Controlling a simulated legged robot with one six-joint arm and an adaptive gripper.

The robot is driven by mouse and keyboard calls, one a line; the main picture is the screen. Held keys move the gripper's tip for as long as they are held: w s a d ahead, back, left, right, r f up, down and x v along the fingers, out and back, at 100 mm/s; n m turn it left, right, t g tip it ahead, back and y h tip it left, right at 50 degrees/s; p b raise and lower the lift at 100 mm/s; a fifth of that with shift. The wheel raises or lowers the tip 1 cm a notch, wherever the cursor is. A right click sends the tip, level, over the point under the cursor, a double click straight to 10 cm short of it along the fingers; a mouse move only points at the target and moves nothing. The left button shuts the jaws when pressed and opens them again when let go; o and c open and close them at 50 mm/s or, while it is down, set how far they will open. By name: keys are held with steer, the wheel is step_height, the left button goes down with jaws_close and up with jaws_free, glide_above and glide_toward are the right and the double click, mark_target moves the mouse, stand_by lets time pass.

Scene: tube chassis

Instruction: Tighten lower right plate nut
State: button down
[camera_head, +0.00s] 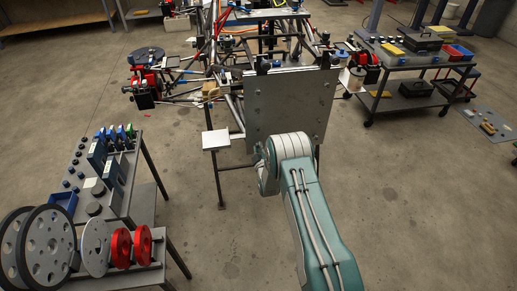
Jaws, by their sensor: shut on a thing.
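The grey metal plate (290,106) stands upright at the front of the tube chassis (228,58), right of centre in the head view. Small dark spots, perhaps nuts or holes, show on its face, too small to tell apart. My teal and white arm reaches up from the bottom and bends just in front of the plate's lower edge. The arm covers part of that edge. My gripper is hidden behind my arm, so its jaws and anything in them cannot be seen. I cannot make out the lower right nut clearly.
A grey cart (112,185) with boxes, knobs and wheels stands at the left. A small white pad (216,139) sits left of the plate. A tool cart (412,75) stands at the right. The concrete floor (420,200) at the lower right is clear.

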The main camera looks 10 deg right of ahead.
steer(key=shift+s+f+m, duration=0.1)
steer(key=shift+f+m, duration=0.05)
steer(key=shift+m, duration=2.5)
steer(key=shift+s+f+m, duration=0.1)
steer(key=shift+m, duration=2.6)
steer(key=shift+f+m, duration=0.15)
steer(key=shift+m, duration=2.5)
steer(key=c, duration=0.7)
jaws_free()
steer(key=shift+o, duration=0.7)
steer(key=shift+w+r, duration=0.1)
steer(key=shift+r, duration=0.1)
